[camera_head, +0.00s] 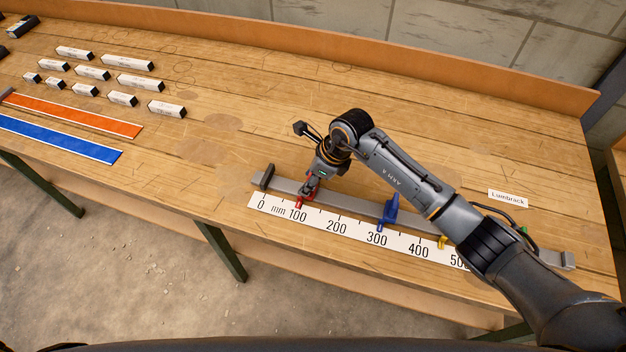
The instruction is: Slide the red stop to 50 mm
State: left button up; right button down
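The red stop (301,201) sits on the grey rail (345,204), with its pointer close to the 100 mark of the white mm scale (336,229). My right gripper (309,188) comes down over the red stop from above, its fingers at the stop and partly hiding it. Whether the fingers are closed on it is too small to tell. The 0 mark lies left of the stop, near the rail's dark end block (267,177). My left gripper is out of view.
A blue stop (389,211) stands on the rail near 300, and a yellow one (442,242) farther right, partly behind my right arm. Orange (75,115) and blue (60,138) strips and several labelled blocks (134,82) lie at the left. The rail between red stop and end block is clear.

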jog(key=a+b, duration=0.1)
jog(key=a, duration=0.1)
jog(key=w+a+b, duration=0.1)
jog(key=a, duration=0.1)
jog(key=shift+w+f, duration=0.15)
jog(key=shift+f, duration=0.05)
jog(key=shift+a+r, duration=0.1)
jog(key=shift+a, duration=0.05)
jog(key=c, duration=0.7)
grip_release()
jog(key=shift+d+r, duration=0.2)
jog(key=shift+r, duration=0.05)
jog(key=v, duration=1.1)
jog(key=shift+r, duration=0.3)
